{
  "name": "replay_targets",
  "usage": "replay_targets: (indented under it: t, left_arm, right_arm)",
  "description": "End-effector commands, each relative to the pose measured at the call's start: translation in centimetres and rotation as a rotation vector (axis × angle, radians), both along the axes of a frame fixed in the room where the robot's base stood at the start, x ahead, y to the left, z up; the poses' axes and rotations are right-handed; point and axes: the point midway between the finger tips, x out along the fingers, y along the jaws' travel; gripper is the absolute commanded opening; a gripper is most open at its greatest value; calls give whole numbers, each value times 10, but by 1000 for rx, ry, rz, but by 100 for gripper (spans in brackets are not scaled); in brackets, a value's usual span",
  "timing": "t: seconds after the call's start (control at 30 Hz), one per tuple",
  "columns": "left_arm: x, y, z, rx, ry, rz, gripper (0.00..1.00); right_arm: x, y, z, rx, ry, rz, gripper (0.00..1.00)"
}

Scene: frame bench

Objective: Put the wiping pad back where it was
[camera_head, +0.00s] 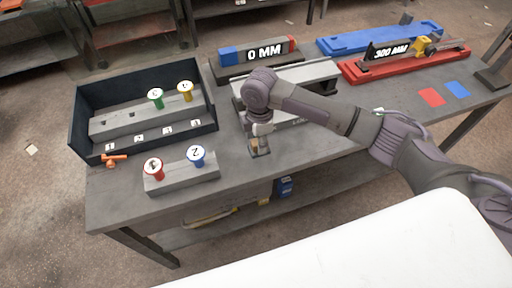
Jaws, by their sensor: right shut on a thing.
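My right gripper (260,138) reaches in from the right and points down at the front part of the bench. It is shut on a small tan and dark piece, which looks like the wiping pad (259,149). The pad is at or just above the bench top; I cannot tell whether it touches. The gripper's fingers hide part of it. My left gripper is not in view.
A grey block with red and blue numbered knobs (180,177) stands left of the gripper. Behind it is a dark open box (75,128) with green and yellow knobs. A grey channel (310,72), a "0 MM" block (262,62) and a red fixture (365,75) stand behind. An orange piece (113,159) lies at left.

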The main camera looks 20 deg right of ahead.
Motion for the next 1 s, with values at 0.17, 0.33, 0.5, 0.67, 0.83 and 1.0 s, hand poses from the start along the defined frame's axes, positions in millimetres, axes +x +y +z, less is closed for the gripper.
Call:
replay_targets:
  t: [0.17,0.33,0.5,0.67,0.83,1.0]
  left_arm:
    - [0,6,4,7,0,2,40]
    - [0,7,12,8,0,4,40]
    - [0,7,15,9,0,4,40]
    - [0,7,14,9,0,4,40]
    - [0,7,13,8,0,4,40]
    - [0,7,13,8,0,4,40]
  right_arm:
    - [7,10,-9,-1,1,1,0]
    - [6,9,-32,-3,4,0,0]
    - [7,10,-47,-1,-1,2,0]
    - [7,9,-48,-1,-1,2,0]
    - [6,9,-51,-1,0,2,0]
    - [6,9,-51,-2,0,2,57]
